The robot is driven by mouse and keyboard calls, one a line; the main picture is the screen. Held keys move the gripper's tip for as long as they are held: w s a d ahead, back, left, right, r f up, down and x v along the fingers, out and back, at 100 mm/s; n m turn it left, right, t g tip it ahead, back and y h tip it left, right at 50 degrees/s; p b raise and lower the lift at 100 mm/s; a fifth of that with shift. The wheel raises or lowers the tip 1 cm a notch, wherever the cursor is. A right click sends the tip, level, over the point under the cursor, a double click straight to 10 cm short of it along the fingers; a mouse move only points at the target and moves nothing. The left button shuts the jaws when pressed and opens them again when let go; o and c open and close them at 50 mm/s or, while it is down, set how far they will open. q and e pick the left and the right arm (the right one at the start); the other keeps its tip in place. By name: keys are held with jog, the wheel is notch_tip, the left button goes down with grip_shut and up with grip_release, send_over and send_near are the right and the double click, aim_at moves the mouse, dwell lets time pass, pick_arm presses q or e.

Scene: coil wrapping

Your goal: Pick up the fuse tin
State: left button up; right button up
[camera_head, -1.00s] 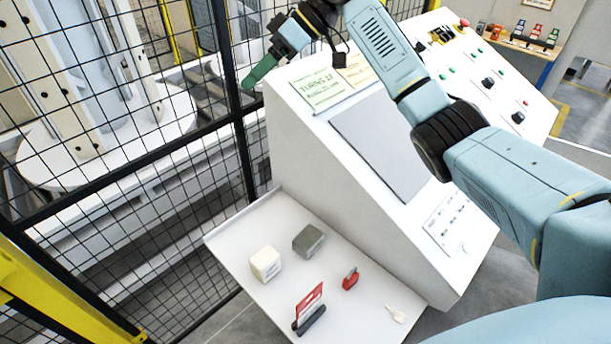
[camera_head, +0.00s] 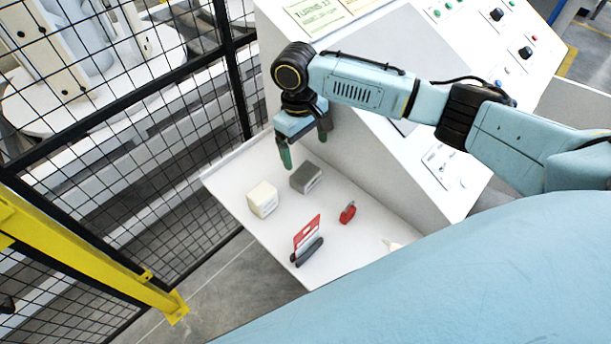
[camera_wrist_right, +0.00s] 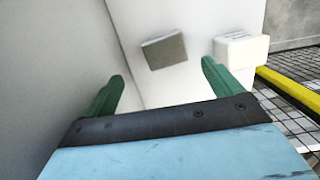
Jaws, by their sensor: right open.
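A grey box (camera_head: 306,178), which looks like the fuse tin, lies on the white shelf (camera_head: 228,178) close to the console. A cream block (camera_head: 263,199) sits to its left. My right gripper (camera_head: 305,153) points down above the shelf's back part, near the grey box and above it. Its green fingers are apart with nothing between them. In the right wrist view the grey box (camera_wrist_right: 165,51) shows ahead between the fingertips (camera_wrist_right: 162,72), and the cream block (camera_wrist_right: 240,49) is beyond the right finger. My left gripper is not in view.
The white console (camera_head: 350,150) rises beside the shelf. Black mesh fencing (camera_head: 140,170) stands to the left.

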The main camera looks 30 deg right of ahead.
aim_at(305, 172)
jog(key=f, duration=0.3)
jog(key=shift+s+f, duration=0.2)
jog(key=shift+f, duration=0.15)
jog(key=shift+s+a+f, duration=0.15)
jog(key=shift+s+f, duration=0.05)
jog(key=shift+f, duration=1.2)
jog(key=shift+s+a+f, duration=0.1)
jog(key=shift+s+f, duration=0.05)
jog(key=shift+f, duration=1.2)
jog(key=c, duration=1.1)
